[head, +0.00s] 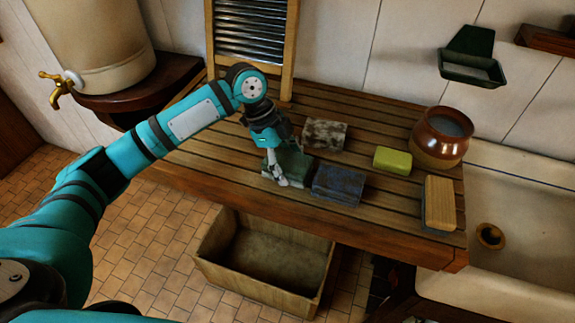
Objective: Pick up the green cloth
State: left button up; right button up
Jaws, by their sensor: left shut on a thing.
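The green cloth (294,163) is a dark green folded piece on the slatted wooden counter (385,211). My left gripper (278,180) reaches down over its left side and is shut on it. The gripper and wrist hide part of the cloth's left and back. The cloth appears to be at counter level; I cannot tell whether it is lifted. My right gripper does not show.
A blue cloth (339,185) lies close on the right, a mottled grey-brown cloth (325,134) behind. Further right are a yellow-green soap bar (392,160), a brown pot (440,144) and a brush (440,202). A washboard (253,50) stands behind; a wooden crate (222,277) sits below.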

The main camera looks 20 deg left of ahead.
aim_at(289, 164)
pick_arm(q)
jog(key=shift+s+f, duration=0.1)
jog(key=shift+c, duration=0.6)
jog(key=shift+b, duration=0.3)
jog(key=shift+r, duration=0.35)
jog(key=r, duration=0.1)
jog(key=r+b, duration=0.2)
jog(key=shift+s+a+r, duration=0.1)
jog(key=shift+s, duration=0.15)
jog(key=s+r+p, duration=0.1)
jog(key=s+r, duration=0.2)
jog(key=s, duration=0.4)
jog(key=s+a+r+p, duration=0.1)
jog(key=s+r, duration=0.1)
jog(key=s, duration=0.6)
jog(key=shift+a+r, duration=0.25)
jog(key=shift+r, duration=0.15)
